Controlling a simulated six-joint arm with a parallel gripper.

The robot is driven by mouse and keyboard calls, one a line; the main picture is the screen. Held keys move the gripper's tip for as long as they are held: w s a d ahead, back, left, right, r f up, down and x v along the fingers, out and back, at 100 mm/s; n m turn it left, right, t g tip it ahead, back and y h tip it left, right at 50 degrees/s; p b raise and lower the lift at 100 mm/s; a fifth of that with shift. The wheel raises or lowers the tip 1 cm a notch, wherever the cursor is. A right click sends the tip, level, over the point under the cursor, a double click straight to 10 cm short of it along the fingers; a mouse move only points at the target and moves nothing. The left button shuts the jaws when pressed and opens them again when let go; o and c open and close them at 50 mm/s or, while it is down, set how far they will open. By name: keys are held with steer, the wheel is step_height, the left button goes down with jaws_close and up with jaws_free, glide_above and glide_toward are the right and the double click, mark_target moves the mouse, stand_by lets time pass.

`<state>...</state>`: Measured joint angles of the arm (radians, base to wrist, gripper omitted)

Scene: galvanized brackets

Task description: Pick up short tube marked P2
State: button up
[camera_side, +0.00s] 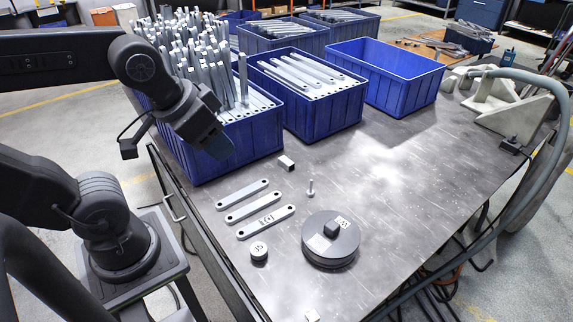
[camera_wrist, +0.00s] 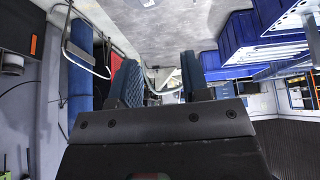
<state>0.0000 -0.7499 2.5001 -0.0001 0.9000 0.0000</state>
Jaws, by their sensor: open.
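A small short square tube (camera_side: 286,163) with a pale body and a dark open end lies on the metal table in front of the blue bins. No P2 mark is readable on it, so I cannot tell if it is the named tube. My gripper (camera_side: 214,143) is above and to the left of it, in front of the left bin, and touches nothing that I can see. In the wrist view my gripper (camera_wrist: 161,80) shows two blue-padded fingers standing apart with nothing between them. I cannot make out the tube in the wrist view.
The left blue bin (camera_side: 236,149) holds many upright metal parts close to my gripper. Flat bars (camera_side: 254,205), a bolt (camera_side: 310,189), a marked cylinder (camera_side: 259,252) and a dark round stack (camera_side: 330,252) lie nearby. The table's right middle is clear.

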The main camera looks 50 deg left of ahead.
steer(key=shift+o, duration=0.3)
steer(key=o, duration=0.9)
steer(key=m+t+y, duration=0.2)
steer(key=m+t, duration=0.4)
steer(key=m, duration=2.1)
glide_above(285, 161)
steer(key=s+d, duration=0.3)
steer(key=s, duration=0.1)
step_height(285, 161, down, 23)
steer(key=f+m, duration=0.2)
steer(key=f, duration=0.2)
steer(key=s+a+f+m+t, duration=0.1)
steer(key=f+m, duration=0.2)
steer(key=f, duration=0.2)
steer(key=s+a+f+m+h, duration=0.1)
steer(key=f+m, duration=0.2)
steer(key=f, duration=0.1)
steer(key=shift+s+a+f+t, duration=0.1)
steer(key=shift+a+f+t, duration=0.15)
steer(key=shift+t, duration=0.15)
steer(key=shift+x, duration=3.65)
